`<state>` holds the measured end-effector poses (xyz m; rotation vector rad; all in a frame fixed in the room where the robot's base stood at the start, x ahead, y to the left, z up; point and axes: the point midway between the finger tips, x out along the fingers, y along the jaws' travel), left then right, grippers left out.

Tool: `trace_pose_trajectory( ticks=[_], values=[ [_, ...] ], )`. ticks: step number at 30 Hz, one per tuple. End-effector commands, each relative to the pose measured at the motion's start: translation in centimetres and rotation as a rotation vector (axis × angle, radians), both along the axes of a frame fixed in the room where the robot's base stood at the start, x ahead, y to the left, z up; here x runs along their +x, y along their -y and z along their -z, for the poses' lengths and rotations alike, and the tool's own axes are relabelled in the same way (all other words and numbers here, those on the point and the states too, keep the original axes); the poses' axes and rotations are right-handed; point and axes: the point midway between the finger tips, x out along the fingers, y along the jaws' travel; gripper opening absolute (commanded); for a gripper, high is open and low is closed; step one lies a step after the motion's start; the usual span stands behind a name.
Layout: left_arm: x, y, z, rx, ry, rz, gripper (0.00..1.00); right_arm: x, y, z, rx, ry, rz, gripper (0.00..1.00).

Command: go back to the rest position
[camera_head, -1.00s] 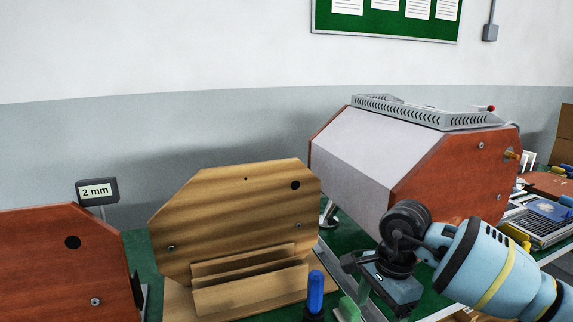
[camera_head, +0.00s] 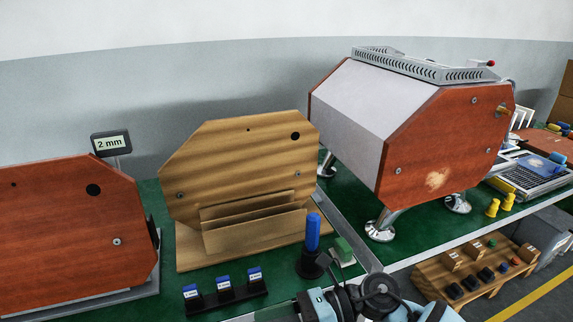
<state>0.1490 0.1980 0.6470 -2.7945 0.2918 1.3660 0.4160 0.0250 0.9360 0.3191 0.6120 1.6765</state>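My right gripper (camera_head: 322,303) is at the bottom edge of the head view, right of centre, with its arm partly cut off by the frame. It is in front of the green bench, close to a blue-handled tool (camera_head: 312,235) in a dark stand. Its fingers are too hidden and cropped to tell open from shut, and I see nothing held in it. My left gripper is not in view. The espresso machine (camera_head: 352,108), with a red side panel (camera_head: 440,150), stands on chrome feet to the right, apart from my gripper.
A wooden panel stand (camera_head: 235,165) is at the middle and a red panel (camera_head: 65,230) at the left, below a "2 mm" display (camera_head: 111,143). A dark rack (camera_head: 225,296) with blue-topped pieces sits in front.

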Motion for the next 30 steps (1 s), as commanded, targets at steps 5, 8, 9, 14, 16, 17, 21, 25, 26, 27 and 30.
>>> trace_pose_trajectory(
  ticks=[5,8,9,14,16,17,21,25,26,27,30],
  values=[
    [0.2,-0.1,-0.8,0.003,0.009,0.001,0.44,-0.6,-0.3,-1.6,0.25,-0.367,0.211,0.76],
    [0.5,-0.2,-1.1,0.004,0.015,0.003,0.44,-0.3,0.6,-1.7,0.375,-0.581,0.333,0.76],
    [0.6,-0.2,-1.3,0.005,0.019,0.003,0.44,-0.2,1.2,-1.5,0.422,-0.67,0.383,0.76],
    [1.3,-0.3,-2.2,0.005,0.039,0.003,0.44,0.2,4.3,0.4,0.602,-1.029,0.585,0.76],
    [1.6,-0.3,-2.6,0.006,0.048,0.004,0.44,0.1,6.0,2.0,0.675,-1.188,0.677,0.76],
    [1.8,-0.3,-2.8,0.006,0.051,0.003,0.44,0.0,6.8,2.8,0.707,-1.256,0.716,0.76],
    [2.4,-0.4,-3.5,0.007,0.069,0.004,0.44,-1.7,10.7,7.0,0.847,-1.573,0.903,0.76],
    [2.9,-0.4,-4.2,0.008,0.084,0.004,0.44,-4.8,14.3,11.7,0.974,-1.864,1.084,0.76],
    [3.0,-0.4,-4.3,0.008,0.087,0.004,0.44,-5.8,15.2,12.8,1.002,-1.929,1.127,0.76],
    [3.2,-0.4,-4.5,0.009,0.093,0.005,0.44,-7.2,16.2,14.2,1.041,-2.017,1.183,0.76],
    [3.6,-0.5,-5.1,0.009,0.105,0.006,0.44,-11.4,18.7,17.6,1.135,-2.224,1.325,0.76]
  ],
)
